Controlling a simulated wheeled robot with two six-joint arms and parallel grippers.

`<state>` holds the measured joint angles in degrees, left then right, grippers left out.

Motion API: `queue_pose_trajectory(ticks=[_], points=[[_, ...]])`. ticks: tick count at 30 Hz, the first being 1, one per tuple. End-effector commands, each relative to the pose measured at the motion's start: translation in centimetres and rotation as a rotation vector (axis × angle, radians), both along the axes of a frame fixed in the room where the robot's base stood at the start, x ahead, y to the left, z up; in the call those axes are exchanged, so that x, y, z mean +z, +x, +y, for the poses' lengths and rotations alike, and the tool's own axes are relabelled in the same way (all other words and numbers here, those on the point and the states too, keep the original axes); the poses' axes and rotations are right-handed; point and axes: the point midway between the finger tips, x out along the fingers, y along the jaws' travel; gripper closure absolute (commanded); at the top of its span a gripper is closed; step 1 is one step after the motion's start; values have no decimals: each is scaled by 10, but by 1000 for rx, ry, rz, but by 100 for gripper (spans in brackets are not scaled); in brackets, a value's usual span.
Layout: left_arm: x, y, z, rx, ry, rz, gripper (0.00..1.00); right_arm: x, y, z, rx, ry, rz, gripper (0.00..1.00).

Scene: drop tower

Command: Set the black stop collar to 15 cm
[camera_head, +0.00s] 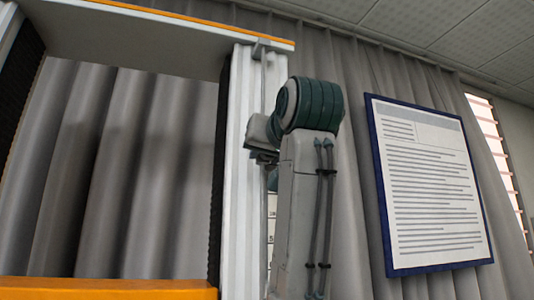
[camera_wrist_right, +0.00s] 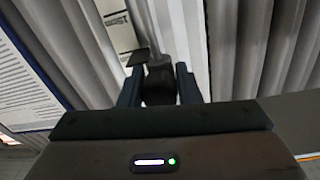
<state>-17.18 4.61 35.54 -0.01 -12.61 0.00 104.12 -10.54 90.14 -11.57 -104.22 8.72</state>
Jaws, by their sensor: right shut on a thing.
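My right gripper (camera_head: 262,138) is raised beside the tower's pale upright post (camera_head: 238,170). In the right wrist view its two fingers (camera_wrist_right: 159,88) are shut on a dark block, the black stop collar (camera_wrist_right: 159,80), with a small dark plate (camera_wrist_right: 138,57) sticking out beyond it. In the head view my arm and gripper hide most of the collar. A white scale strip with marks (camera_head: 271,230) runs down beside the post, partly behind my arm; it also shows in the right wrist view (camera_wrist_right: 119,32). Its numbers are too small to read. My left gripper is not in view.
An orange-edged beam (camera_head: 170,45) crosses the tower's top, and an orange bar (camera_head: 105,289) lies low at the left. A small grey bracket (camera_head: 268,46) sits at the post's top. A blue-framed notice (camera_head: 430,185) hangs at the right, before grey curtains.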

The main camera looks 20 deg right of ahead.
Motion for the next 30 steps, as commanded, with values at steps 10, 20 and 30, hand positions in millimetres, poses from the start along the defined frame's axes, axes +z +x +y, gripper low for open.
queue_pose_trajectory(ticks=[10, 20, 30], points=[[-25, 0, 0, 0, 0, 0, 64, -25, 0, -1, -3, 1, 1, 100], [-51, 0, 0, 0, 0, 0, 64, -52, 0, -1, -3, 1, 2, 100], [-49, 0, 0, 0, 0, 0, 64, -50, 0, -1, -3, 1, 2, 52]])
